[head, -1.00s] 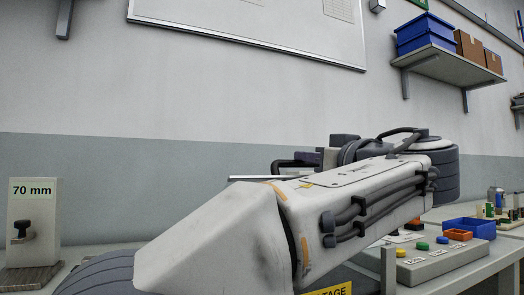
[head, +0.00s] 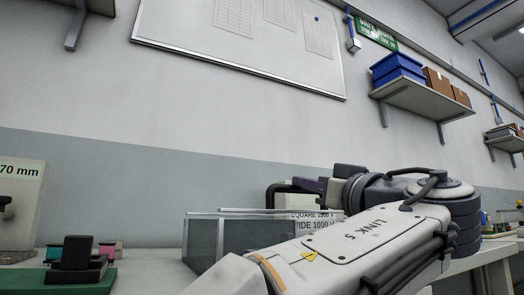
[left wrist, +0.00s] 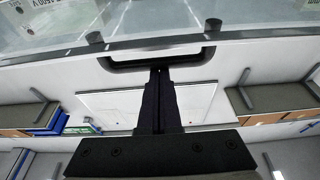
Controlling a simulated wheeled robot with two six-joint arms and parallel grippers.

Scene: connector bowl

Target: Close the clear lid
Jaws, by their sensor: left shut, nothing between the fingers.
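The clear lid (head: 215,236) shows as a glassy, grey-edged panel in the head view, low in the middle and partly behind my left arm. Its opening angle is hard to tell. In the left wrist view, the clear panel (left wrist: 235,22) fills the top, with a dark bracket-shaped handle (left wrist: 112,64) on its edge. My left gripper (left wrist: 158,72) is shut and empty, its fingertips at the middle of the handle's bar; contact cannot be told. In the head view, the left gripper (head: 308,185) is beside the dark handle (head: 271,198). My right gripper is not in view.
Labels with voltage text (head: 315,220) show behind the clear panel. A green base with a dark block (head: 82,258) stands at lower left, near a 70 mm plate (head: 20,200). A wall shelf (head: 425,98) holds blue bins and boxes. The air above the lid is clear.

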